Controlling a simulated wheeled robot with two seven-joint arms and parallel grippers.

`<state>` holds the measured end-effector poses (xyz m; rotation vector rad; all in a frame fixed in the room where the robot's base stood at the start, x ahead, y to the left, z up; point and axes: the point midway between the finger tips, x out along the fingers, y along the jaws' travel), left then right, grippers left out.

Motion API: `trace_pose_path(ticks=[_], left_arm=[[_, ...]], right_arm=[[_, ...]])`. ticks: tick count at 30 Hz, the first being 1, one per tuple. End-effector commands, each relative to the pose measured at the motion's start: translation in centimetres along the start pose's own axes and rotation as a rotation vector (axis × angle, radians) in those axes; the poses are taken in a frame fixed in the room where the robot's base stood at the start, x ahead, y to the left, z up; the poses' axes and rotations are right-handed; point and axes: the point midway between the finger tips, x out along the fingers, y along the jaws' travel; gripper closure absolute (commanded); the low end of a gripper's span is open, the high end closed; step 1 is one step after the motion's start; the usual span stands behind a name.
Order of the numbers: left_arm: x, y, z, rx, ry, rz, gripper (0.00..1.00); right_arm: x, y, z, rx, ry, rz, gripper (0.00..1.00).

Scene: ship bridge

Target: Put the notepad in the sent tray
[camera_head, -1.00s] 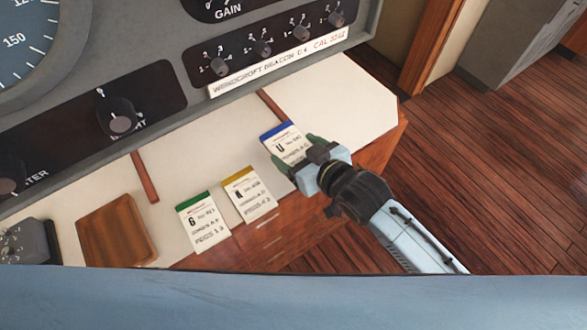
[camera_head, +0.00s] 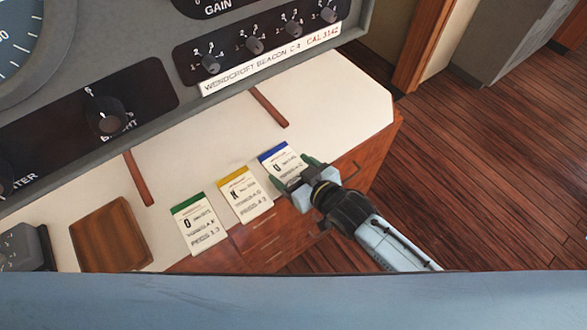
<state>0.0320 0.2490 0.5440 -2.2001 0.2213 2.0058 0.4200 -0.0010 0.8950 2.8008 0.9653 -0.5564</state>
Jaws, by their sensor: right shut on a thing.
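A white notepad with a blue top band (camera_head: 280,158) is at the right of a row of three pads, by the front edge of the cream counter. My right gripper (camera_head: 292,174) is shut on its lower right part and hides some of it. I cannot tell whether this pad touches the counter. A yellow-topped notepad (camera_head: 244,194) and a green-topped notepad (camera_head: 200,224) lie to its left. No tray marked as sent can be made out. My left gripper is not in view.
Two thin wooden strips (camera_head: 138,178) (camera_head: 268,107) lie across the counter (camera_head: 345,108). A brown wooden piece (camera_head: 110,236) and a grey device (camera_head: 24,248) are at the left. The grey instrument console (camera_head: 150,95) stands behind. The counter's right end is clear.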

Motion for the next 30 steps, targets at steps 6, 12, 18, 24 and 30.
trace_pose_path(ticks=[6,12,18,24,30], left_arm=[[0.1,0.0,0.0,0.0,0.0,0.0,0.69],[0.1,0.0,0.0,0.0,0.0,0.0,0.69],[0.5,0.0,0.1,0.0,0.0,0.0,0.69],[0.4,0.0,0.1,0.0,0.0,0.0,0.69],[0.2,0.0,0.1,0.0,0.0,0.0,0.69]], right_arm=[[0.1,0.0,0.2,0.001,0.0,0.0,0.07],[0.1,0.0,0.2,0.0,0.0,0.0,0.02],[0.1,0.0,0.3,0.0,0.0,0.0,0.02],[-2.1,0.0,0.3,0.0,-0.002,0.0,0.02],[-6.9,0.7,0.6,0.001,-0.003,-0.001,0.02]])
